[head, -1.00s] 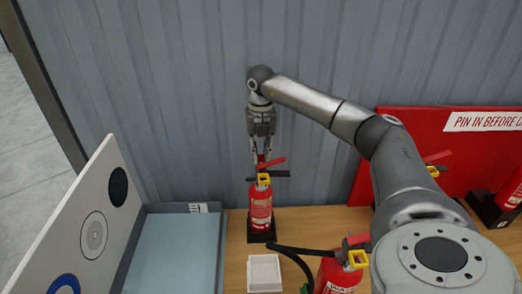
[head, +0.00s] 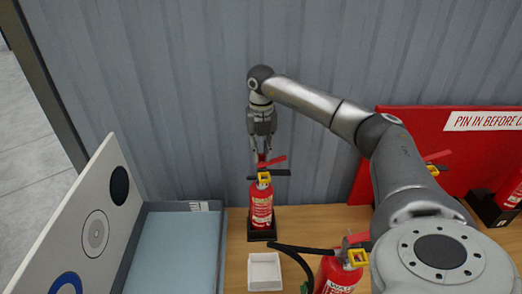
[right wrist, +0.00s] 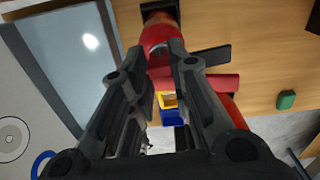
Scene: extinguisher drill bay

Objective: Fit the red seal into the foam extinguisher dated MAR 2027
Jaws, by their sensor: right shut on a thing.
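My right gripper (head: 262,150) points down over the top of a small red extinguisher (head: 261,205) that stands upright in a black base. It is shut on a small red piece, seemingly the red seal (head: 262,158), at the extinguisher's head beside the red lever; the fingers largely hide it. In the right wrist view the fingers (right wrist: 166,65) flank red parts, with a yellow ring and a blue part below. I cannot tell whether the seal is seated. A second extinguisher (head: 336,275) stands at front right. Its date and the first one's are unreadable. My left gripper is out of view.
A small white tray (head: 264,272) lies in front of the first extinguisher. A blue-grey bin (head: 180,250) and a board with round marks (head: 95,232) are at left. A red panel (head: 470,155) and more extinguishers are at right. The corrugated wall is close behind.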

